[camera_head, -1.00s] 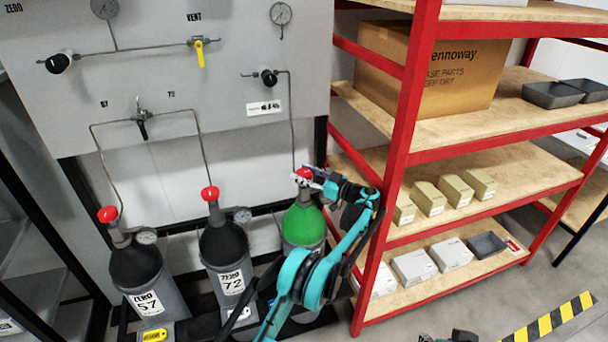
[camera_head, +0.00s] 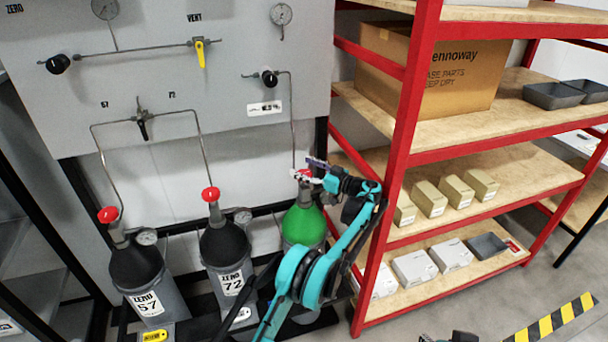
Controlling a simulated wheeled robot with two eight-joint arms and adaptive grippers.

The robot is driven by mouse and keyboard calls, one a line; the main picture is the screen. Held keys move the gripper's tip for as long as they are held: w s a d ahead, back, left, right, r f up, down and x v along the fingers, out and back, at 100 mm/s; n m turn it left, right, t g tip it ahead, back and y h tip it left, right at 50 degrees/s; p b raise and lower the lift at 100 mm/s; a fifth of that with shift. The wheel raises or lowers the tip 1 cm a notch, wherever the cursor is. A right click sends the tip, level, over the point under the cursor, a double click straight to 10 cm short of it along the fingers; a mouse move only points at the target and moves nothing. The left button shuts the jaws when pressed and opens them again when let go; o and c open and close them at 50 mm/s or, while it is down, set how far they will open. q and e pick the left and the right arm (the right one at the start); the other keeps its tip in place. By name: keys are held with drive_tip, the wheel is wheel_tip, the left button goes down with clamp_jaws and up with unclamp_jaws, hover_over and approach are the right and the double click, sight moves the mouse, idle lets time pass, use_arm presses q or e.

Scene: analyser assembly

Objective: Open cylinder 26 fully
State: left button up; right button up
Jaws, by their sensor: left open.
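A green-topped cylinder (camera_head: 303,226) stands third from the left, below the gauge panel. Its number label is hidden behind my arm, so I cannot read whether it is 26. A red valve knob tops it, partly covered by my left gripper (camera_head: 307,172). The gripper reaches the knob from the right, with its fingers open at the knob. I cannot tell whether they touch it. A dark piece at the bottom edge (camera_head: 450,337) may be part of my right gripper; its fingers do not show clearly.
Dark cylinders 57 (camera_head: 137,266) and 72 (camera_head: 225,247) with red knobs stand to the left. A thin pipe runs down to the green cylinder. The red shelf rack (camera_head: 403,130) stands close on the right of my left arm.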

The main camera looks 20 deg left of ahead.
sight(304, 173)
use_arm(q)
wheel_tip(304, 173, up, 7)
drive_tip(key=shift+r, duration=0.1)
idle(0.3)
